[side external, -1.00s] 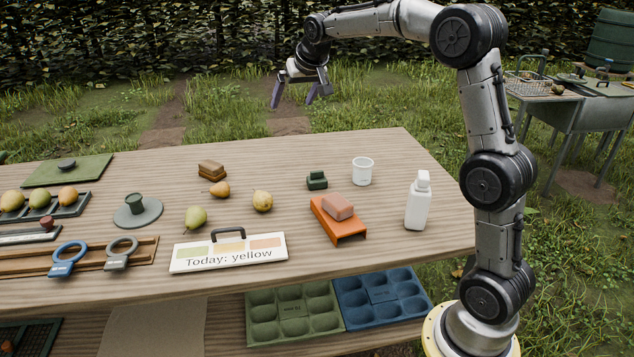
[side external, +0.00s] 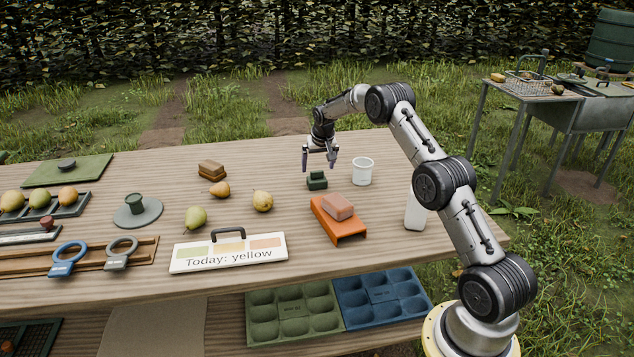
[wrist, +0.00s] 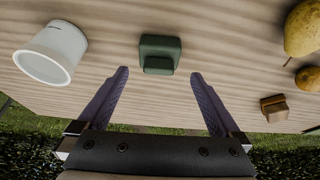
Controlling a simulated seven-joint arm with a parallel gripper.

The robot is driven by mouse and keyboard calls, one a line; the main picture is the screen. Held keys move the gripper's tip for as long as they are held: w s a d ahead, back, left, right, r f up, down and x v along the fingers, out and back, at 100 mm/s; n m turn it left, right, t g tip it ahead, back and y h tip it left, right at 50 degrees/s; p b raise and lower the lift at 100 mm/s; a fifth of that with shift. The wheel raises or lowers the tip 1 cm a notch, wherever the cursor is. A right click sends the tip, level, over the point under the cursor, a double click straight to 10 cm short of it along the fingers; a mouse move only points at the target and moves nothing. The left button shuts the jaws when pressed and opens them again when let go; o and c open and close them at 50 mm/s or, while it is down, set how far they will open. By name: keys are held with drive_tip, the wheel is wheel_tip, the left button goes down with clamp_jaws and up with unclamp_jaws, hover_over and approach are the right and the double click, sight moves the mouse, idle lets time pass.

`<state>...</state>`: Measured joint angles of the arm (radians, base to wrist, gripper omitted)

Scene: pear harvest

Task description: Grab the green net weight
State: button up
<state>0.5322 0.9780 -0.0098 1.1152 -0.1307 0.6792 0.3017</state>
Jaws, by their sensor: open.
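The green net weight (side external: 317,181) is a small dark green block with a raised part on top. It stands on the wooden table, left of the white cup. My gripper (side external: 319,166) is just above and behind it in the side view, open and empty. In the wrist view the green net weight (wrist: 159,54) lies ahead of my gripper (wrist: 158,77), centred between the two purple fingers and slightly beyond their tips. The fingers do not touch it.
A white cup (side external: 362,171) stands close on the right. An orange stand (side external: 345,232) with a pinkish block (side external: 338,206) is in front. A white bottle (side external: 415,212) is partly behind my arm. Pears (side external: 262,201) lie to the left. The table (side external: 270,150) is clear behind the weight.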

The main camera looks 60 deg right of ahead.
sight(317, 172)
drive_tip(key=shift+x, duration=3.55)
drive_tip(key=c, duration=1.3)
drive_tip(key=shift+r, duration=0.1)
drive_tip(key=shift+c, duration=1.2)
